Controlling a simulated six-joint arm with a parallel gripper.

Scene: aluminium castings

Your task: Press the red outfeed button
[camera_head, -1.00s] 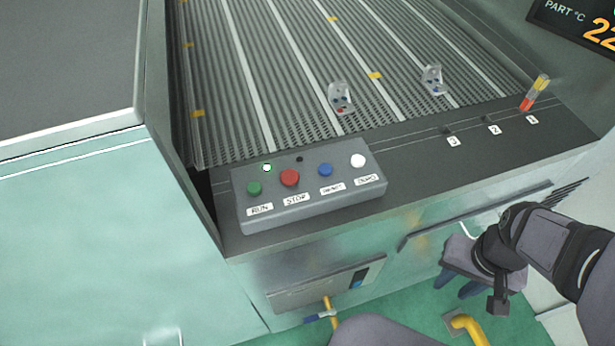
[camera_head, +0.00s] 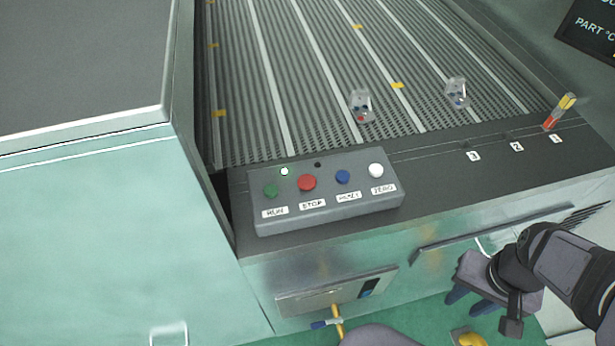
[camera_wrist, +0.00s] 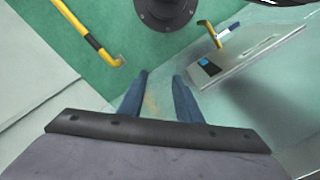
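The red button (camera_head: 307,183) is a round cap labelled STOP on a grey control box (camera_head: 330,212) at the conveyor's front edge. A green button (camera_head: 270,190) labelled RUN is to its left. A blue button (camera_head: 343,177) and a white button (camera_head: 376,170) are to its right. My gripper (camera_head: 464,304) hangs at the lower right, in front of the cabinet and below the box's level, well apart from the buttons. In the wrist view, its two blue fingers (camera_wrist: 160,78) stand apart with nothing between them. The wrist view does not show the buttons.
A red-and-yellow marker (camera_head: 559,112) stands at the right of the ledge. A tall cabinet (camera_head: 90,220) fills the left.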

